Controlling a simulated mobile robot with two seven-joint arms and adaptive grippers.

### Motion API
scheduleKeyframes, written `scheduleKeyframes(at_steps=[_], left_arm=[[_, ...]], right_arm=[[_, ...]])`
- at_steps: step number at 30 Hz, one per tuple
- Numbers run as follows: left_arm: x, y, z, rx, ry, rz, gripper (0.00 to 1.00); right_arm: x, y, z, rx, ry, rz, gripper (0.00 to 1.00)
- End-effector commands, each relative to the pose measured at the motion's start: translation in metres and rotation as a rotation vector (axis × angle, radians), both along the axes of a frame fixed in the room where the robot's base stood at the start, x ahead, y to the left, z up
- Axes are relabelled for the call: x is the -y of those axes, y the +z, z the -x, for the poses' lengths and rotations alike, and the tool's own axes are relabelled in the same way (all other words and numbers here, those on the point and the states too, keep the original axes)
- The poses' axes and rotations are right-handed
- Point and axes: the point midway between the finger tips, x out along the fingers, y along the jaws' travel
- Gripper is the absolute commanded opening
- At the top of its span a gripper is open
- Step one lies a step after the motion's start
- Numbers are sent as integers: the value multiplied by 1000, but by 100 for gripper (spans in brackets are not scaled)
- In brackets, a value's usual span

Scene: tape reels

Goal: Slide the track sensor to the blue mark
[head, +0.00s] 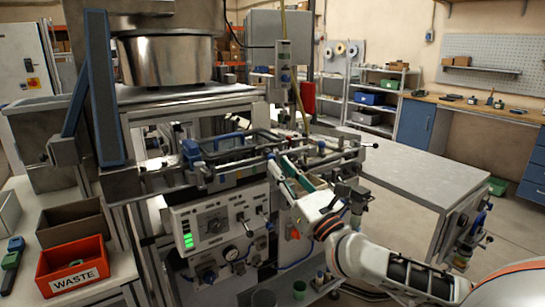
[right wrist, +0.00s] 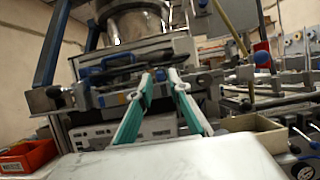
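A metal track (head: 235,162) runs across the front of the machine, with several small fittings along it. A blue block (head: 190,148) sits near its left part, and a small blue knob (head: 270,156) sits near its middle. I cannot tell for sure which fitting is the track sensor or which blue spot is the mark. My right gripper (head: 290,168) reaches up to the track near the blue knob. In the right wrist view its green-and-white fingers (right wrist: 160,80) are apart, with the tips near a blue part of the track. Whether they touch it is unclear. My left gripper is not in view.
A steel bowl (head: 168,58) stands above the track. A control panel (head: 218,222) with green lights is below it. A red WASTE bin (head: 73,265) and a brown bin (head: 70,222) stand at left. A grey table (head: 395,170) at right is largely clear.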

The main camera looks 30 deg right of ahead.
Motion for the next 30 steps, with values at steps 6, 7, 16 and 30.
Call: scheduleKeyframes(at_steps=[6,7,16,30], left_arm=[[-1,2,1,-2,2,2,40],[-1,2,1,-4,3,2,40],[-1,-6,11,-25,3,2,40],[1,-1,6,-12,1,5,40]], right_arm=[[0,13,-26,3,-1,1,18],[0,14,-29,3,-2,0,18],[0,18,-44,0,-1,3,18],[0,18,-44,0,-1,3,0]])
